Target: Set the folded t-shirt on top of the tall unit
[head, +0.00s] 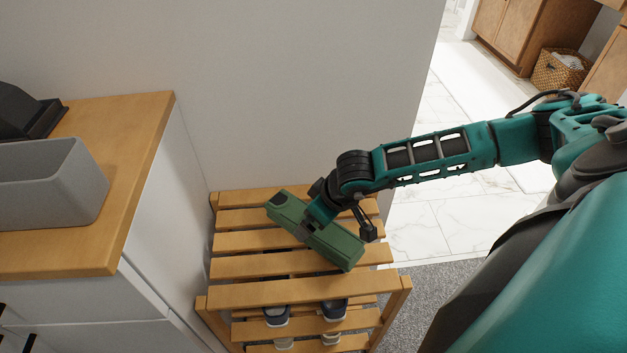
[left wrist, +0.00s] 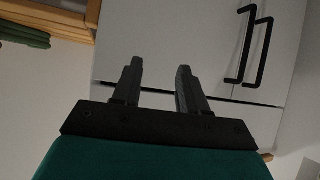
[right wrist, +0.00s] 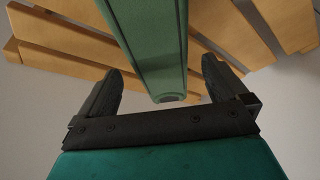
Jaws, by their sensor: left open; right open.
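My left gripper (left wrist: 157,85) is open and empty, facing white fronts with black handles.
A grey open bin (head: 60,190) and a black object (head: 28,112) stand on the wooden top, with a bare strip along its right edge. Shoes (head: 334,309) sit on the rack's lower shelf. A wall rises behind the rack. Tiled floor (head: 440,225) lies open to the right.

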